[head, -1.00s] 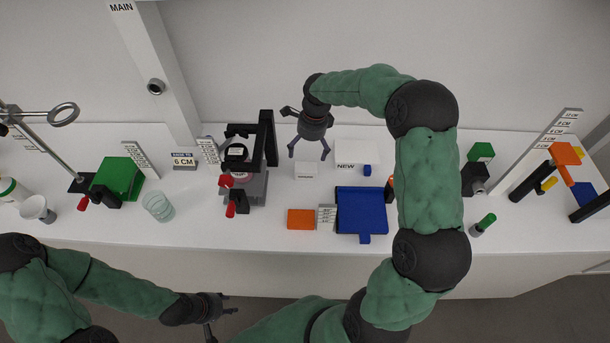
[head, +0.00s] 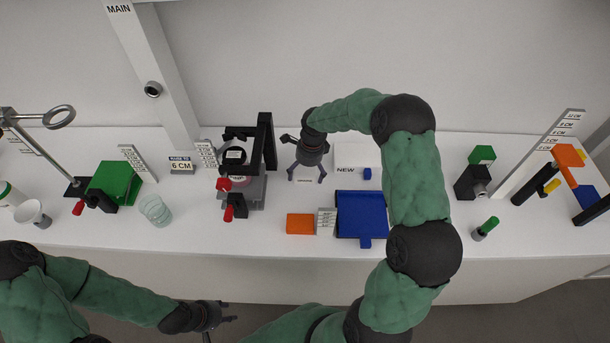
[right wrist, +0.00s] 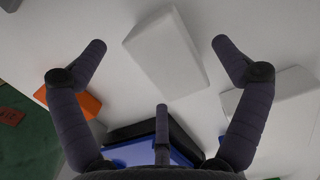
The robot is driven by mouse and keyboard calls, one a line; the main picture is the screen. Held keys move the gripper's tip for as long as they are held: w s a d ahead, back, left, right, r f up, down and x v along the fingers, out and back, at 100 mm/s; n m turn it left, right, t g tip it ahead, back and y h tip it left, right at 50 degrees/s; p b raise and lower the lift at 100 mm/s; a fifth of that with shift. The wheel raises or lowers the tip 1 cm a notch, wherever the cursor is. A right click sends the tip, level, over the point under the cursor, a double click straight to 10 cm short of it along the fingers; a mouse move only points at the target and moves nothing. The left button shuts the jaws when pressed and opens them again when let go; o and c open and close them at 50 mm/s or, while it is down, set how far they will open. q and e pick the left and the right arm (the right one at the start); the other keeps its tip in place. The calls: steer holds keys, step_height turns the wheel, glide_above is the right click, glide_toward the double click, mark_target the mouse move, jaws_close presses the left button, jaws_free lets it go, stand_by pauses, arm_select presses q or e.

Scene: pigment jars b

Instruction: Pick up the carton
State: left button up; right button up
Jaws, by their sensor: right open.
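The carton is a small white box (head: 306,177) on the white table, left of a larger white block marked NEW. My right gripper (head: 307,178) is over it, fingers pointing down and spread either side of it in the head view. In the right wrist view the white box (right wrist: 165,50) lies in the gap between the two open fingers (right wrist: 160,48), turned at an angle. I see no finger touching it, and its depth between them is hard to tell. My left gripper (head: 222,325) is in front of the table, apart from the carton, and looks open and empty.
The NEW block (head: 350,157) is close on the right. A blue tray (head: 360,212) and an orange block (head: 300,223) lie in front. A black and grey stand (head: 265,145) with red knobs is on the left. Bare table shows between the carton and the orange block.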

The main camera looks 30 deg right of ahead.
steer(key=shift+w+f, duration=0.1)
steer(key=shift+f, duration=0.7)
steer(key=shift+a, duration=0.1)
steer(key=c, duration=1.1)
steer(key=shift+c, duration=0.2)
steer(key=shift+r, duration=0.15)
